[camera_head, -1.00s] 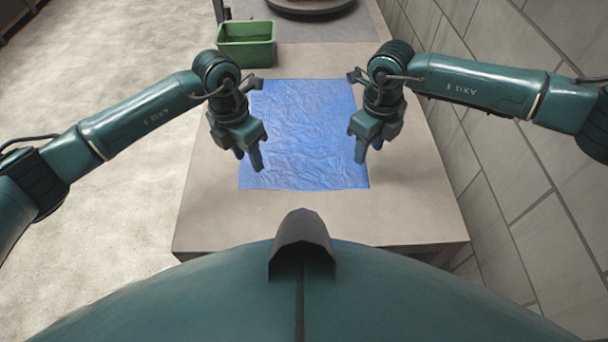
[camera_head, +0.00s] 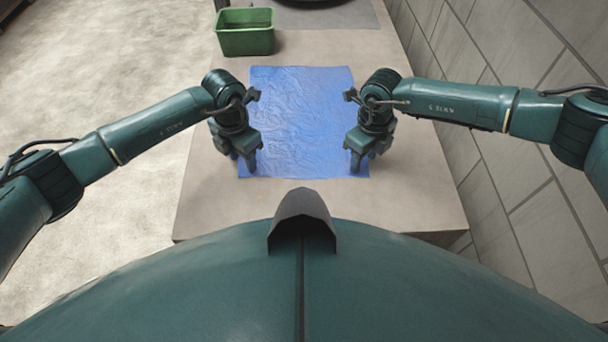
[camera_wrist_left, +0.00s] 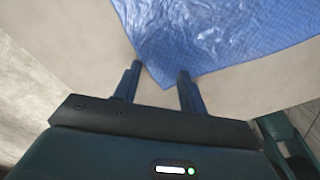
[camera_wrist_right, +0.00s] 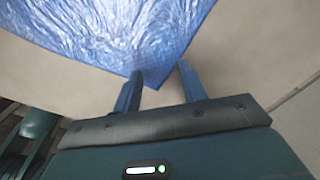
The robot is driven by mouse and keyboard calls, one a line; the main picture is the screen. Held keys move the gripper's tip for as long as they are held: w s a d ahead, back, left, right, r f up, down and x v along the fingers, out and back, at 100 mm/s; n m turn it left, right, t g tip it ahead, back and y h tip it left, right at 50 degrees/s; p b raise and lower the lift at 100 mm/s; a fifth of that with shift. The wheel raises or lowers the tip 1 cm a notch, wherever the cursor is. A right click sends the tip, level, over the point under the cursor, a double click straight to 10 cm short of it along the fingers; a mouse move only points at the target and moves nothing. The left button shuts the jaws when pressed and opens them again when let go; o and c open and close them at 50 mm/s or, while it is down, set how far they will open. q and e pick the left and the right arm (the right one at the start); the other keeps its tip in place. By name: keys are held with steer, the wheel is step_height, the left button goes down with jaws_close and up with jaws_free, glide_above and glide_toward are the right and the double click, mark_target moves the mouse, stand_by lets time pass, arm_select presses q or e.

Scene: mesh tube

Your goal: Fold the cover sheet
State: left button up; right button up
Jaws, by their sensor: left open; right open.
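The cover sheet (camera_head: 300,120) is a wrinkled, shiny blue rectangle lying flat and unfolded on the table. My left gripper (camera_head: 247,170) is open at the sheet's near left corner. In the left wrist view the corner of the sheet (camera_wrist_left: 200,35) points in between the open fingers (camera_wrist_left: 158,72). My right gripper (camera_head: 357,170) is open at the near right corner. I cannot tell whether the fingers touch the sheet.
The beige table (camera_head: 300,190) has bare room in front of the sheet and to its right. A green bin (camera_head: 246,34) stands at the back left. A dark round object (camera_head: 310,2) is at the far edge of view. A tiled wall (camera_head: 520,120) runs along the right.

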arm_select(q)
steer(key=shift+f, duration=0.1)
arm_select(e)
steer(key=shift+f, duration=0.1)
arm_select(q)
steer(key=shift+c, duration=0.5)
arm_select(e)
steer(key=shift+c, duration=0.5)
arm_select(q)
steer(key=c, duration=0.8)
arm_select(e)
steer(key=c, duration=0.8)
arm_select(q)
steer(key=shift+a, duration=0.1)
jaws_close()
arm_select(e)
steer(key=shift+d, duration=0.15)
jaws_close()
